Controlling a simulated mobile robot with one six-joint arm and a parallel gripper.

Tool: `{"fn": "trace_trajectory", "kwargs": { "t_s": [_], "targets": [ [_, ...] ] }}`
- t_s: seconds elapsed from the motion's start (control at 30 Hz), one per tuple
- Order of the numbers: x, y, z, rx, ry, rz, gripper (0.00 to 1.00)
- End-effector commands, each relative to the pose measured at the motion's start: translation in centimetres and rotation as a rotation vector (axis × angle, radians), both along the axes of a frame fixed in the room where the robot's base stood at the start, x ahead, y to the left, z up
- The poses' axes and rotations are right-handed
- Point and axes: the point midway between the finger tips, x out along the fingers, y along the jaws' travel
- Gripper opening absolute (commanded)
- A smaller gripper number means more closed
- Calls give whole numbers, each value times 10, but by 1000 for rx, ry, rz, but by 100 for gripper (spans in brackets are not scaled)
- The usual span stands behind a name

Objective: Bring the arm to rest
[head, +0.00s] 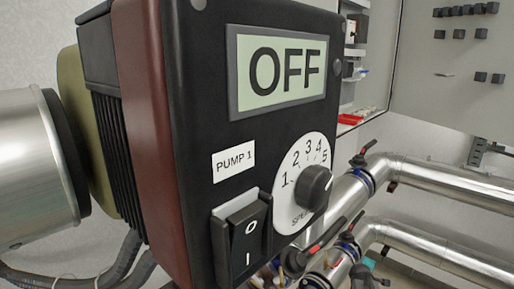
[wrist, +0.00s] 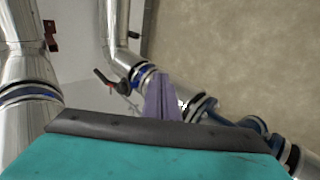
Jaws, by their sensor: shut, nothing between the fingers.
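My gripper (wrist: 160,80) shows in the wrist view as purple fingers close together above a dark bar and a teal body. It is shut and empty. It points toward steel pipework, and I cannot tell how far its tips are from the pipes. In the head view I cannot clearly make out the gripper.
The black pump control box (head: 215,120) fills the head view's middle; its display reads OFF. It has a speed knob (head: 316,186) and a rocker switch (head: 244,238). Steel pipes (head: 440,180) with a black-handled valve (head: 362,154) run at right. A pipe valve (wrist: 122,86) also shows in the wrist view.

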Motion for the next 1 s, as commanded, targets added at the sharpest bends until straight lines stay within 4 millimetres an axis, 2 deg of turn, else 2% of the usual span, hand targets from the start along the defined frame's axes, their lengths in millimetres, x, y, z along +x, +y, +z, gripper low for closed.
{"fn": "trace_trajectory", "kwargs": {
  "t_s": [0.03,0.2,0.37,0.57,0.8,1.0],
  "targets": [
    [-10,16,-17,21,22,2,0],
    [-42,58,-67,89,93,-11,0],
    [-79,95,-110,150,167,-34,0],
    [-133,139,-159,226,263,-77,0],
    [-209,185,-209,309,390,-154,0],
    [-281,218,-239,371,503,-245,0]
  ]
}}
